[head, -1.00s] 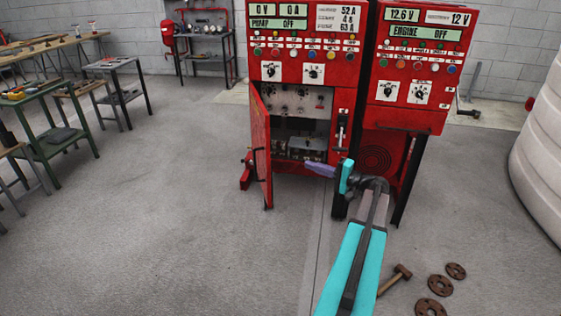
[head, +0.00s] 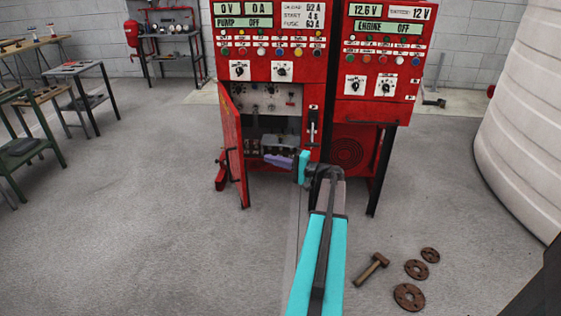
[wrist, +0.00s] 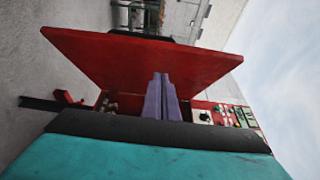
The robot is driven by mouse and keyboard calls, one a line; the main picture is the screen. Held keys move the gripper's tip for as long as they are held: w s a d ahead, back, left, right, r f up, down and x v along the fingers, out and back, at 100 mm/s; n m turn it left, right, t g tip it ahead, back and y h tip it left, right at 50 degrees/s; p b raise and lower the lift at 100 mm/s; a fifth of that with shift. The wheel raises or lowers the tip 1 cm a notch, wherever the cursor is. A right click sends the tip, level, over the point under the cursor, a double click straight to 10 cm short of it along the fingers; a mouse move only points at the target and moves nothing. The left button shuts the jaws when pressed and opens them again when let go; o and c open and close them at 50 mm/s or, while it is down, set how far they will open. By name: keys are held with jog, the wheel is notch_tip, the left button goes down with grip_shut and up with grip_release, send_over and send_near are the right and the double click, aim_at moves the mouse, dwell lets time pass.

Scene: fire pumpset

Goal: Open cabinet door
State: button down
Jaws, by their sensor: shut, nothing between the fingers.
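The red pump cabinet (head: 270,65) stands ahead with its lower door (head: 234,147) swung out on the left side, partly open. Breakers and wiring show inside the opening (head: 270,125). My gripper (head: 278,162), with purple fingers, is shut and empty in front of the opening, to the right of the door. In the wrist view, the shut fingers (wrist: 162,97) point toward the red door panel (wrist: 140,58), which fills much of the picture. I cannot tell whether they touch it.
A second red engine cabinet (head: 378,70) adjoins on the right. A large white tank (head: 520,120) stands far right. Floor left of the door is clear up to the workbenches (head: 85,90).

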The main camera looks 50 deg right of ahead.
jog(key=w+a+p, duration=0.1)
jog(key=w+a, duration=0.3)
jog(key=w, duration=0.2)
jog(key=shift+a, duration=0.15)
dwell(0.3)
jog(key=shift+a, duration=0.1)
